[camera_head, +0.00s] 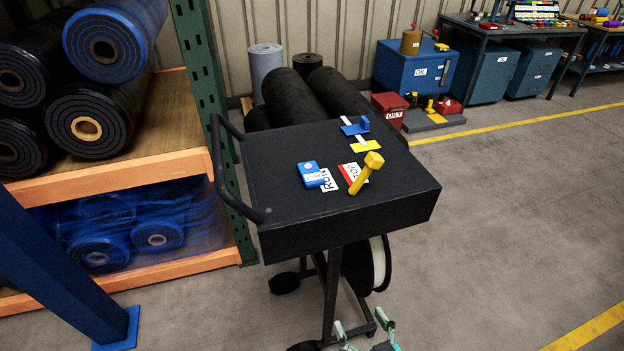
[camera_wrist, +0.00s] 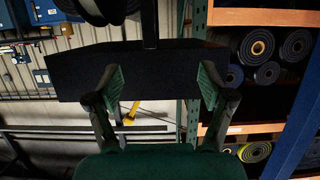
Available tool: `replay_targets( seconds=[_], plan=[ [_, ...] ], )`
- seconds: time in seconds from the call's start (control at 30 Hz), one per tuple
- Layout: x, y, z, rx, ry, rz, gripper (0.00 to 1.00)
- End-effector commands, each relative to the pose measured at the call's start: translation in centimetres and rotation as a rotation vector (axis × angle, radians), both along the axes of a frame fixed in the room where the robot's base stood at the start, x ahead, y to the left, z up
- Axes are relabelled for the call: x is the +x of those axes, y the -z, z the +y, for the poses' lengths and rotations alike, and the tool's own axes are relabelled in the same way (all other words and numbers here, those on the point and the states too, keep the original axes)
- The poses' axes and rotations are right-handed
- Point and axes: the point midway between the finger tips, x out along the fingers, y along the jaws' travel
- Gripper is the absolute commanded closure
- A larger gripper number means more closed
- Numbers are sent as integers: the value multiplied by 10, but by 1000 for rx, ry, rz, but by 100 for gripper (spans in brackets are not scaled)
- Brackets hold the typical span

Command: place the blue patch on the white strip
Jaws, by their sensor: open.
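A flat blue piece with a raised blue tab (camera_head: 356,127), which looks like the blue patch, lies near the far right edge of the black cart top (camera_head: 275,165). A short white strip (camera_head: 346,120) shows at its far side. Another white strip (camera_head: 361,139) shows beside it, by a yellow piece (camera_head: 367,146). I cannot tell exactly how they overlap. My gripper (camera_head: 362,324) is open and empty, low in front of the cart and apart from these pieces. In the wrist view my gripper (camera_wrist: 162,86) has its fingers spread before the cart's black side (camera_wrist: 160,65).
On the cart top are a blue box (camera_head: 308,168), a red-and-white STOP label (camera_head: 348,173) and an upright yellow handle (camera_head: 366,172). A rack of rolls (camera_head: 120,185) stands left. Dark rolls (camera_head: 335,92) lie behind the cart. Floor (camera_head: 500,220) is clear to the right.

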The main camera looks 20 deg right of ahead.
Motion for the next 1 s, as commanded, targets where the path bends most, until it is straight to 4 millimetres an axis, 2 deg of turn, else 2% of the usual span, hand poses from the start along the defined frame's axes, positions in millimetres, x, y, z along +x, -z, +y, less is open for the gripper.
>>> replay_targets(
  seconds=[0.03,0.1,0.27,0.5,0.7,1.0],
  plan=[
    [17,-8,0,0,0,-7,19],
    [36,-16,0,0,0,-2,19],
    [77,-39,0,0,-1,10,19],
    [132,-85,0,-1,-1,26,19],
    [166,-127,0,0,-2,41,19],
    [194,-176,-1,-1,-4,60,19]
  ],
)
